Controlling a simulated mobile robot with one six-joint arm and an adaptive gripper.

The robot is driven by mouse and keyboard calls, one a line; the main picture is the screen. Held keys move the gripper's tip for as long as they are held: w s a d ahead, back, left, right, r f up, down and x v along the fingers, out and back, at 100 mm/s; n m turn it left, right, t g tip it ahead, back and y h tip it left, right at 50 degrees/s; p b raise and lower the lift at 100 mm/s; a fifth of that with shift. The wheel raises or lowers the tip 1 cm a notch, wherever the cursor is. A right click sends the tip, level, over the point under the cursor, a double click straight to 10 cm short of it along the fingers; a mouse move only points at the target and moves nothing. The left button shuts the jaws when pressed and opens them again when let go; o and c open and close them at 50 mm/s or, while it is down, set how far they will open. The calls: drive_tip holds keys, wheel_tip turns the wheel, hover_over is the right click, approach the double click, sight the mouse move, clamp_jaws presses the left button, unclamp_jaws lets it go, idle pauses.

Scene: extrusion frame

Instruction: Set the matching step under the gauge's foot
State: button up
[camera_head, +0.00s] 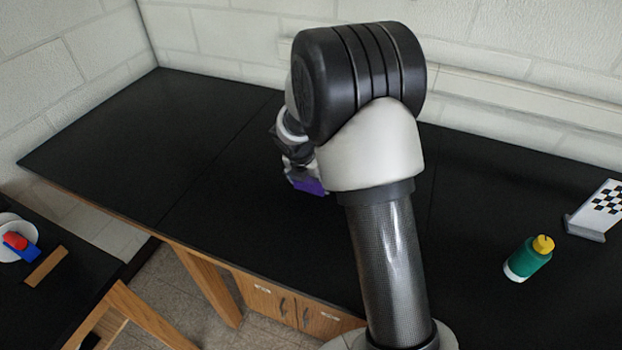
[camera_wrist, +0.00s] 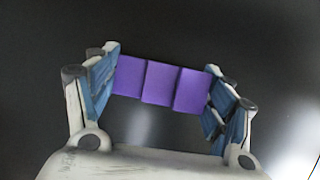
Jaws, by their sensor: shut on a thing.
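A purple stepped block (camera_wrist: 160,83) sits between the two blue-padded fingers of my gripper (camera_wrist: 162,88) in the wrist view. The fingers are shut on its two ends, and three purple faces show side by side. In the head view the purple block (camera_head: 308,186) shows at the end of my gripper (camera_head: 302,178), over the black bench. My arm hides part of the gripper and the bench behind it. I cannot tell the block's height above the bench. I see no gauge or gauge foot in either view.
The black bench (camera_head: 130,140) is clear at the left. A lower-left table holds a white dish (camera_head: 12,226) with red and blue pieces, and a wooden strip (camera_head: 46,266).

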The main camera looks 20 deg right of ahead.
drive_tip(key=o, duration=1.1)
drive_tip(key=shift+f, duration=0.1)
